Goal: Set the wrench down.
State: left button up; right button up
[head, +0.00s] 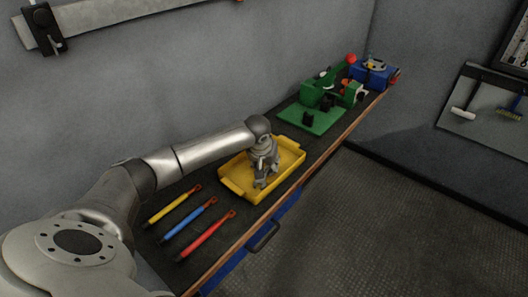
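My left gripper (261,184) points down over the yellow tray (290,168) on the dark workbench. Its fingers are small and grey here, and I cannot tell whether they are open or shut. I cannot make out a wrench in or under the fingers. Three slim tools lie side by side on the bench, left of the tray: one yellow (172,205), one blue (188,221), one red (206,237). My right gripper is not in view.
A green machine (318,95) on a green plate stands beyond the tray, with a blue box (372,75) farther back. A grey wall rises behind the bench. A blue drawer front with a dark handle (263,237) is below the edge. A panel with tools (487,110) hangs at right.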

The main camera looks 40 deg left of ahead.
pick_arm(q)
jog(key=shift+r, duration=0.5)
jog(key=b+v, duration=0.4)
jog(key=v, duration=0.8)
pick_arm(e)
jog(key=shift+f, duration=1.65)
pick_arm(q)
jog(key=shift+w, duration=0.1)
